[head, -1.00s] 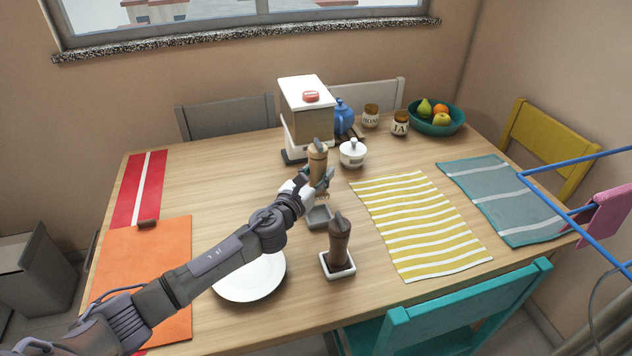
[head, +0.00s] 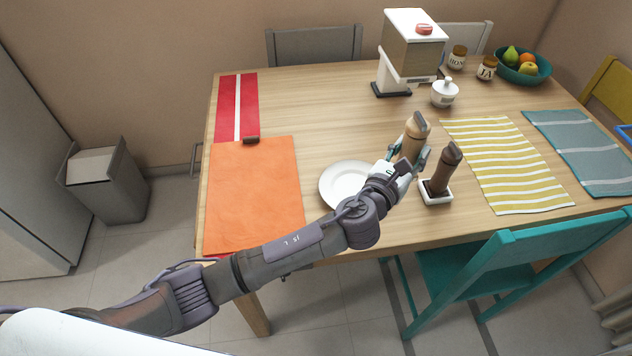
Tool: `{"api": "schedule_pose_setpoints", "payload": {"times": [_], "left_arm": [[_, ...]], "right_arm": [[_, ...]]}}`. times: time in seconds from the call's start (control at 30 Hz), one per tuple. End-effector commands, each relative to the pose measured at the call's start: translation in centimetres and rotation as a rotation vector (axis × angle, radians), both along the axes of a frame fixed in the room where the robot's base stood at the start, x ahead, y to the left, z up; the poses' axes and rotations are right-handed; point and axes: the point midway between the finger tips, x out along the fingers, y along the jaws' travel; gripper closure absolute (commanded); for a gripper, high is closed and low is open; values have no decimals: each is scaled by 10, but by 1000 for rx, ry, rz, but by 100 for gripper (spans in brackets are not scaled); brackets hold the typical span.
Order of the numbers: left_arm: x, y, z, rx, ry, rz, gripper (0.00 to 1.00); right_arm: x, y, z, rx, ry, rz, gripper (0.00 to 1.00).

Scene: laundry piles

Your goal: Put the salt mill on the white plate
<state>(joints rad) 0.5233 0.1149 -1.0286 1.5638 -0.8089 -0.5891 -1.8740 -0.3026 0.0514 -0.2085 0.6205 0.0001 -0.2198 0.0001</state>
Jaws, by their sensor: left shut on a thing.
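The light wooden mill (head: 415,133), which I take to be the salt mill, stands roughly upright in my left gripper (head: 409,160). The gripper is shut on its lower part. The white plate (head: 336,187) lies on the table just left of the gripper, empty where it shows; my wrist overlaps its right edge. The held mill is to the right of the plate, not over it. I cannot tell its height above the table. My right gripper is not in view.
A dark brown mill (head: 446,167) stands in a white square dish (head: 437,198) close to the right of my gripper. A yellow striped cloth (head: 515,170) lies further right, an orange mat (head: 250,190) left of the plate. A white-topped dispenser (head: 407,50) and white sugar bowl (head: 444,94) stand behind.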

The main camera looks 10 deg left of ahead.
Motion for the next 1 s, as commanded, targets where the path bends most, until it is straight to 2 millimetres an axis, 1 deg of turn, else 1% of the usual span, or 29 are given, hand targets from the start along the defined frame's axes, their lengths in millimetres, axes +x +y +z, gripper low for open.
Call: {"api": "schedule_pose_setpoints", "payload": {"times": [0.07, 0.2, 0.3, 0.4, 0.5, 0.63, 0.73, 0.8, 0.87, 1.0], "left_arm": [[3, 12, -9, 5, 0, 2, 100], [11, 44, -30, 6, 1, 4, 100], [17, 66, -44, 5, 2, 4, 100], [22, 85, -57, 4, 1, 3, 100], [25, 98, -64, 2, 0, 2, 100], [27, 107, -69, 1, 0, 1, 100], [27, 107, -82, -1, 3, 0, 100], [27, 107, -95, 0, 4, 1, 100], [27, 107, -103, -1, 3, 1, 100], [28, 107, -108, -1, 0, 0, 100]], "right_arm": [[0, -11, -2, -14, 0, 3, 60], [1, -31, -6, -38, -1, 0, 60], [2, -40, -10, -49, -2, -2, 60], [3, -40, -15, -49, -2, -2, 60], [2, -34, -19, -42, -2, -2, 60], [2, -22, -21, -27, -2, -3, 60], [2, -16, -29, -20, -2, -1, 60], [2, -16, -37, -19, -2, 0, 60], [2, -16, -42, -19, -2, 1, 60], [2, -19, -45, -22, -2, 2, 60]]}}
